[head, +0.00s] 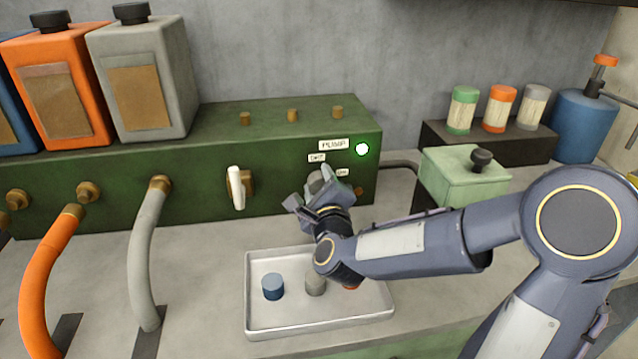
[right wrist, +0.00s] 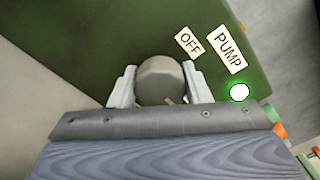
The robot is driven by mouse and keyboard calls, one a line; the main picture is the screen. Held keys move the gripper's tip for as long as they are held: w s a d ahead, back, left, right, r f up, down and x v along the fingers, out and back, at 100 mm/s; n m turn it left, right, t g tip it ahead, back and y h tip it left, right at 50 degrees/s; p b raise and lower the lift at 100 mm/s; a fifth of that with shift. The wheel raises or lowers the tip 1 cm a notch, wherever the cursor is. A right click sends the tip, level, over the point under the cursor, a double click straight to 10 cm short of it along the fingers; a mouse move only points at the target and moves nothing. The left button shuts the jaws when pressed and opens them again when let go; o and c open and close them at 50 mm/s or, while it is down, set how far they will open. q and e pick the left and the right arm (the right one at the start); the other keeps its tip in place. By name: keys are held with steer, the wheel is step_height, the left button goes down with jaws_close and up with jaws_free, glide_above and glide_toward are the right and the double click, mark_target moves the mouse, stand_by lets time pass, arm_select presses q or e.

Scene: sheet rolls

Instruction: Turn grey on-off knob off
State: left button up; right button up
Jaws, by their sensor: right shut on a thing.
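The grey on-off knob (head: 316,181) sits on the front of the green machine (head: 100,180), below the PUMP, OFF and ON labels. In the right wrist view the round grey knob (right wrist: 161,80) lies between the two fingers. My right gripper (head: 318,190) is shut on it; the right wrist view shows a finger on each side (right wrist: 160,90). The knob's pointer direction is hidden. A round lamp (head: 362,149) beside the PUMP label glows green. My left gripper is not in view.
A metal tray (head: 256,322) with a blue cap (head: 273,287) and a grey cap (head: 315,284) stands below my right wrist. A white lever (head: 236,187) is left of the knob. A pale green box (head: 463,178) stands to the right.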

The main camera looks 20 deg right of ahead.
steer(key=shift+f+n+b, duration=0.1)
steer(key=shift+n+b, duration=0.55)
steer(key=shift+n, duration=0.25)
steer(key=shift+n+b, duration=0.6)
steer(key=shift+n, duration=0.6)
steer(key=n, duration=0.4)
steer(key=shift+n+b, duration=0.3)
steer(key=shift+b, duration=0.1)
steer(key=n, duration=0.4)
steer(key=shift+n, duration=0.3)
steer(key=shift+n+p, duration=0.6)
steer(key=shift+n, duration=1.6)
steer(key=shift+f, duration=0.1)
